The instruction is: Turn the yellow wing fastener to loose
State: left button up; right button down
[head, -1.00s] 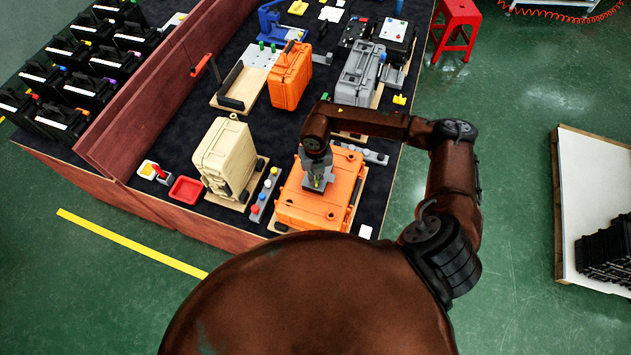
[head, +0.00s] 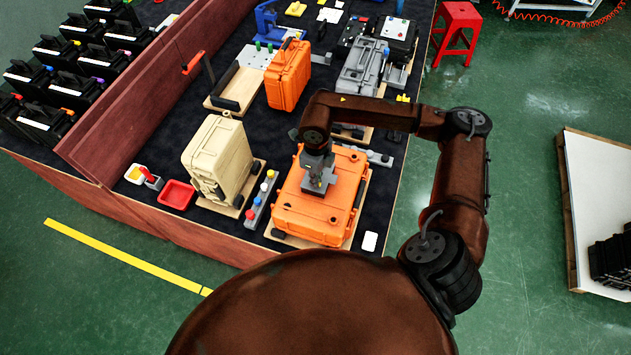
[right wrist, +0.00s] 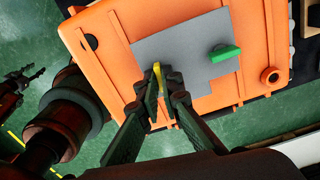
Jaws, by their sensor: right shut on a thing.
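The yellow wing fastener (right wrist: 158,78) stands on a grey plate (right wrist: 165,52) on top of an orange case (head: 312,218). My right gripper (right wrist: 161,95) is shut on the yellow wing fastener, with one finger on each side of it. In the head view my right gripper (head: 318,180) reaches down onto the grey plate and hides most of the fastener. A green wing fastener (right wrist: 224,53) sits on the same plate, to the right of the yellow one in the right wrist view. My left gripper is not in view.
A cream case (head: 218,160) stands upright left of the orange case, with a strip of coloured knobs (head: 260,200) between them. A red tray (head: 177,194) lies further left. An upright orange case (head: 288,75) and a grey case (head: 362,68) stand behind.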

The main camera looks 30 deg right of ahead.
jog(key=shift+n+b, duration=0.5)
jog(key=shift+n, duration=0.1)
jog(key=c, duration=2.1)
grip_release()
jog(key=shift+r, duration=0.15)
notch_tip(320, 180, up, 12)
jog(key=shift+f, duration=0.1)
